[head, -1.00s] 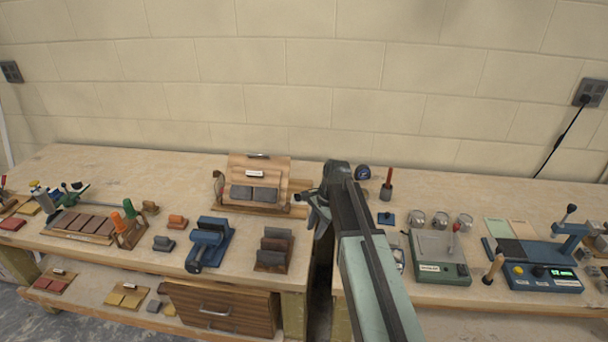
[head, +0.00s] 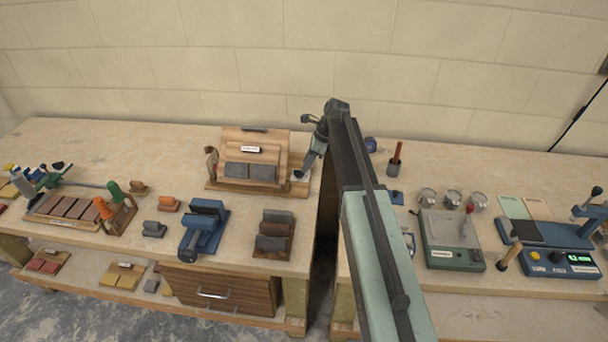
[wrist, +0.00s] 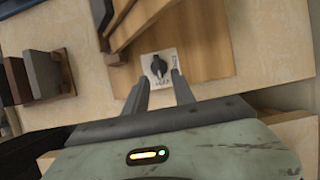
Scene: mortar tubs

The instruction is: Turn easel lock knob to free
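The wooden easel (head: 276,134) stands at the back of the left bench and holds grey slabs on its tilted board. The black lock knob (wrist: 158,66) sits on a small white printed plate (wrist: 146,61) on the easel's wooden base. The print is too small to read surely. In the head view, my gripper (head: 302,172) points down at the right end of the base. In the wrist view, my gripper (wrist: 158,81) is open, its two fingers apart with nothing between them. The knob lies just beyond the fingertips, roughly centred between them; contact does not show.
A blue clamp (head: 204,232) and a rack of dark blocks (head: 274,232) stand in front of the easel. A gap separates the two benches below my arm. A scale-like device (head: 450,238) and several metal cups stand on the right bench.

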